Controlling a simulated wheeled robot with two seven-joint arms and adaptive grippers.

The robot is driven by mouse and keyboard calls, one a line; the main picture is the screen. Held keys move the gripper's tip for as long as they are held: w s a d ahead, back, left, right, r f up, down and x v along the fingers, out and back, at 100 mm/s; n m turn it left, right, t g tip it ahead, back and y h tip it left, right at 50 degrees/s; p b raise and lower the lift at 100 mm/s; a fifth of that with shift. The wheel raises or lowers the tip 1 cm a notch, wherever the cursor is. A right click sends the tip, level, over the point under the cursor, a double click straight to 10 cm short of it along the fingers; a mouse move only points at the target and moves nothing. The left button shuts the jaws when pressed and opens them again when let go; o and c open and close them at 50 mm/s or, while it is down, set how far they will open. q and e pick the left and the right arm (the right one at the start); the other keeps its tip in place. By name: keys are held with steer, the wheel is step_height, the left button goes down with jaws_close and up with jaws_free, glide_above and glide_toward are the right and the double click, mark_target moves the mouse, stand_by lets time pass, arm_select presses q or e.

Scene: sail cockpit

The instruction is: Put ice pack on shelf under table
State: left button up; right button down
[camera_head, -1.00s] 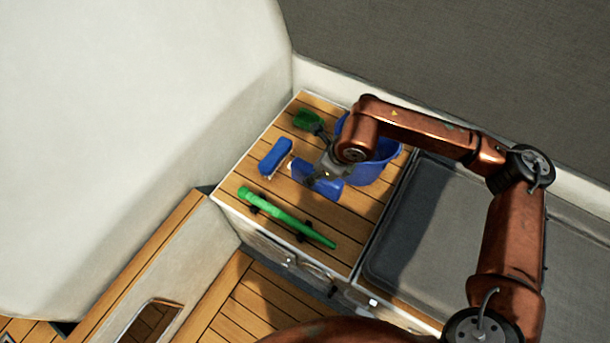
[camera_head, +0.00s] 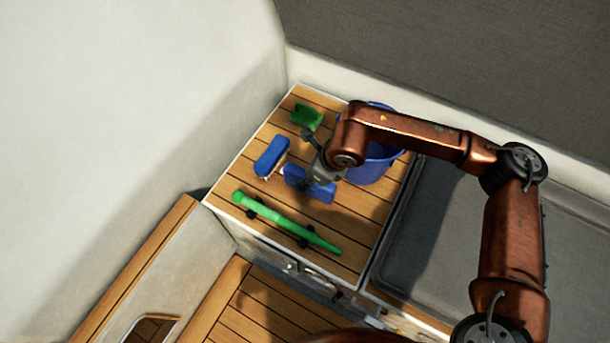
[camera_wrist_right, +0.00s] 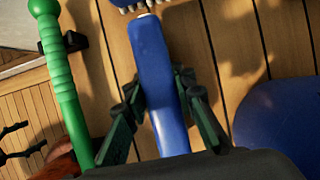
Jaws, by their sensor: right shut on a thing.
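The ice pack, a flat blue slab (camera_head: 320,191), is at the wooden counter top, between a blue brush and a blue bucket. My right gripper (camera_head: 306,180) reaches down over it from the right and is shut on it. In the right wrist view the ice pack (camera_wrist_right: 153,65) runs lengthwise between the two dark fingers of my right gripper (camera_wrist_right: 160,85). I cannot tell whether the pack touches the counter. No shelf under a table can be made out.
A blue brush (camera_head: 271,156) and green scoop-like item (camera_head: 306,116) lie on the counter (camera_head: 342,222). A green stick (camera_head: 285,222) lies along its front edge. The blue bucket (camera_head: 377,166) stands behind my right arm. A grey basin (camera_head: 425,230) is at right.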

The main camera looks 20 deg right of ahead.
steer(key=shift+r, duration=0.2)
steer(key=shift+f, duration=0.15)
steer(key=c, duration=1.6)
jaws_free()
steer(key=shift+f, duration=0.1)
